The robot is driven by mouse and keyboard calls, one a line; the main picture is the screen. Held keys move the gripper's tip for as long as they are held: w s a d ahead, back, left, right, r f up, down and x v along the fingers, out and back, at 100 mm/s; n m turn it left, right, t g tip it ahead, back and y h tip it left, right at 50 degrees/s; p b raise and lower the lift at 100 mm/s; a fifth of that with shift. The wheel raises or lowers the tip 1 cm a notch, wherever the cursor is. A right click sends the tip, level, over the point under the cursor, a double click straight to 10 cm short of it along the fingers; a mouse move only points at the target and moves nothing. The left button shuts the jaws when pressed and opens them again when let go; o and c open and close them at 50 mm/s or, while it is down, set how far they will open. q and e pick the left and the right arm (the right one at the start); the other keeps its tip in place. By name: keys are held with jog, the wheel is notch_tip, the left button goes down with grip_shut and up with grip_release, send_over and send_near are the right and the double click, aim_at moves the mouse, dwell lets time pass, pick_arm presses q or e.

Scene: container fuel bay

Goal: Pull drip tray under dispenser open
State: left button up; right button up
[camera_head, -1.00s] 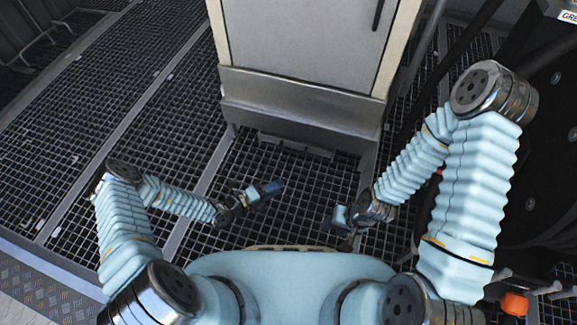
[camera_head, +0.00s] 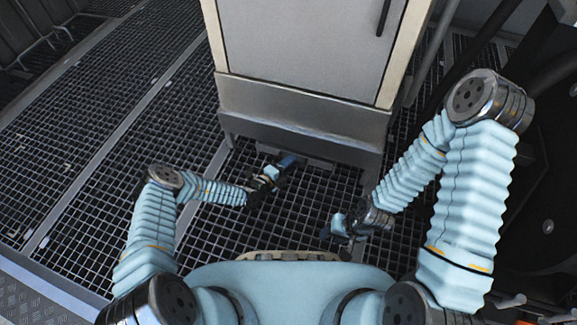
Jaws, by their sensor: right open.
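The dispenser (camera_head: 302,45) is a pale grey cabinet with a metal skirt (camera_head: 300,112), standing on short legs at the top centre of the head view. A low grey bar at floor level under it looks like the front of the drip tray (camera_head: 320,163). My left gripper (camera_head: 288,160) reaches the front of this tray and covers part of it. Whether it touches the tray, and whether its jaws are open, is too small to tell. My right gripper (camera_head: 335,229) is open and empty, low over the grating, nearer to me and right of the left one.
The floor is dark metal grating (camera_head: 95,120) with pale strips, clear to the left. Dark hoses and a large dark round object (camera_head: 548,180) stand close on the right, beside my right arm. A dark handle (camera_head: 383,16) is on the cabinet door.

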pick_arm(q)
grip_shut()
dwell(0.3)
